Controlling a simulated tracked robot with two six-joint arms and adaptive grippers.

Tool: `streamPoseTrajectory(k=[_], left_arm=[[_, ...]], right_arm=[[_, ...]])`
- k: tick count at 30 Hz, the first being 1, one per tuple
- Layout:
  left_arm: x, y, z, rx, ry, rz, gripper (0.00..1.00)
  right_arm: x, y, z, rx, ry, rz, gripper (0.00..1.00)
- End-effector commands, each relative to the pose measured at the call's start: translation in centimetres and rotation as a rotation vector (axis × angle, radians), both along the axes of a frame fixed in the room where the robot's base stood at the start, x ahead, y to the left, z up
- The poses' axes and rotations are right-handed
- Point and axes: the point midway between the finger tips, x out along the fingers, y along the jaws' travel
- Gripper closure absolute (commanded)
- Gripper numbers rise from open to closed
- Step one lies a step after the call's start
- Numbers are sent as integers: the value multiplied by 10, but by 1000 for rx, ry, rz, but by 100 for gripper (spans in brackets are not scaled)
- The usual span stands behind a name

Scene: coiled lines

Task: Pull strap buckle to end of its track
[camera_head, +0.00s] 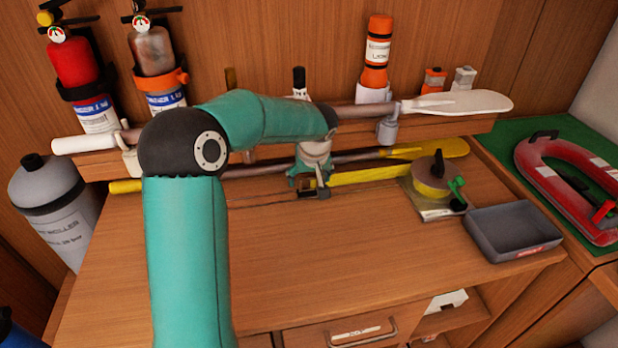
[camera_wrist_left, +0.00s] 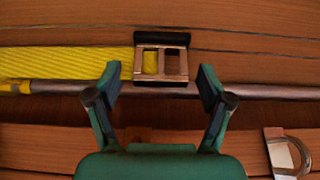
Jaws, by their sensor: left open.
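The strap buckle (camera_head: 322,190), a small metal frame with two openings and a dark bar, sits on the wooden bench top near the back. In the left wrist view the buckle (camera_wrist_left: 161,66) is ahead, between the lines of my fingers. A yellow strap (camera_head: 375,173) runs from it toward the spool; the strap (camera_wrist_left: 65,62) lies to its left in the wrist view. A thin dark track line (camera_wrist_left: 250,51) extends to the other side. My left gripper (camera_head: 310,182) is at the buckle, its tips (camera_wrist_left: 160,80) open on either side; contact cannot be told. My right gripper is out of view.
Paddles (camera_head: 455,103) lie on the rack and behind the strap, close to my gripper. A strap spool (camera_head: 432,182) and grey tray (camera_head: 512,236) stand at right. Fire extinguishers (camera_head: 72,70) hang at left. The bench front (camera_head: 330,255) is clear.

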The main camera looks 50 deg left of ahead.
Motion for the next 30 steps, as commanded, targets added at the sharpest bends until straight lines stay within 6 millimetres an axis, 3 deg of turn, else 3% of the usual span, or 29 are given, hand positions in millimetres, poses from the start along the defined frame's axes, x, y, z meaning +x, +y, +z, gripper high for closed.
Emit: streamPoseTrajectory(k=[11,26,30], left_arm=[[1,3,-7,1,0,0,20],[1,3,-6,0,0,0,100],[-1,4,-7,1,-1,2,100]], right_arm=[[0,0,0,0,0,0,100],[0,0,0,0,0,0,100],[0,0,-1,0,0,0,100]])
